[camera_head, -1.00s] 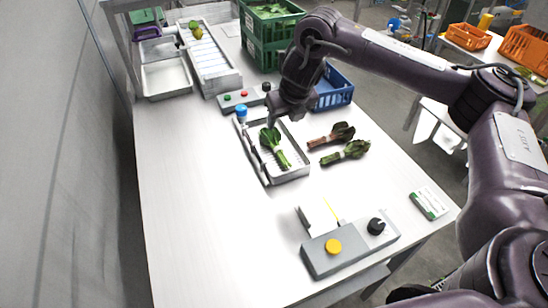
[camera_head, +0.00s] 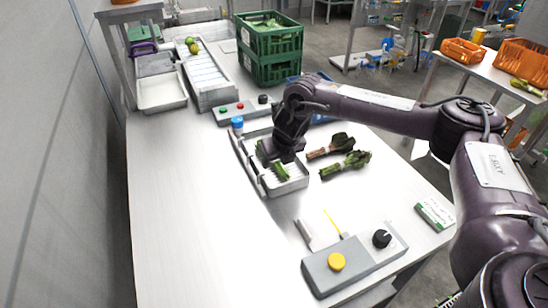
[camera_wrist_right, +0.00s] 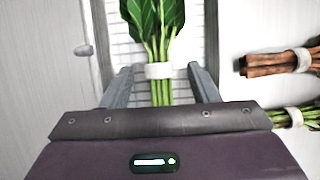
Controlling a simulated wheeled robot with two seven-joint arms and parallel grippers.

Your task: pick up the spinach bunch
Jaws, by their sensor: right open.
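A spinach bunch (camera_wrist_right: 158,40) with dark green leaves, pale green stems and a white band lies in the shallow metal tray (camera_head: 297,184). In the head view its stems (camera_head: 281,171) show and most of its leaves are hidden by my gripper. My right gripper (camera_wrist_right: 161,72) is open above the tray, with one finger on each side of the banded stems. It also shows in the head view (camera_head: 276,157). I cannot tell how far the fingertips are above the tray floor. My left gripper is not in view.
A reddish bunch (camera_head: 331,147) and another green bunch (camera_head: 345,165) lie right of the tray. The table's left side is clear.

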